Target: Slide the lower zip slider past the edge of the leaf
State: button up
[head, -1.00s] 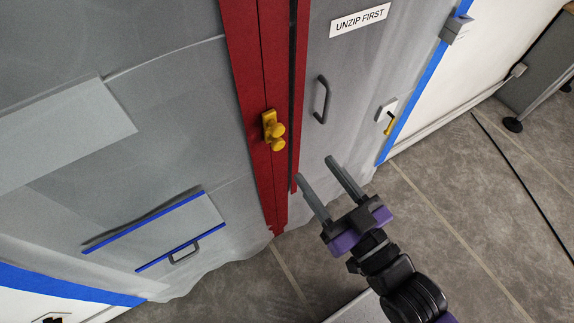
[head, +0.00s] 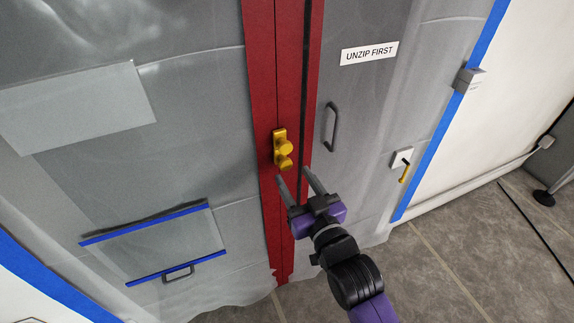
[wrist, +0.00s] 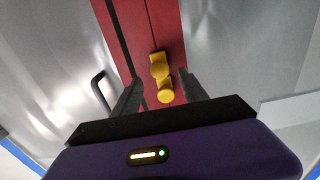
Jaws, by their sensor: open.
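Two yellow zip sliders sit close together on the red zip strip (head: 262,100). In the head view the upper slider (head: 286,146) is just above the lower slider (head: 283,162). The wrist view shows two yellow knobs (wrist: 160,68), but I cannot tell which is which there. My gripper (head: 292,174) is open and empty, its fingertips just below and right of the lower slider, with no clear contact. In the wrist view the knobs appear between the fingers. A grey leaf with a dark handle (head: 331,127) lies right of the red strip; a dark line runs along the strip.
A sign reading "UNZIP FIRST" (head: 369,53) is above the handle. A blue-taped flap (head: 160,240) with a handle is at lower left. Bare floor (head: 460,255) lies at lower right.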

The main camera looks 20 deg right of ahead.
aim_at(287, 166)
jog(key=shift+w, duration=2.95)
grip_shut()
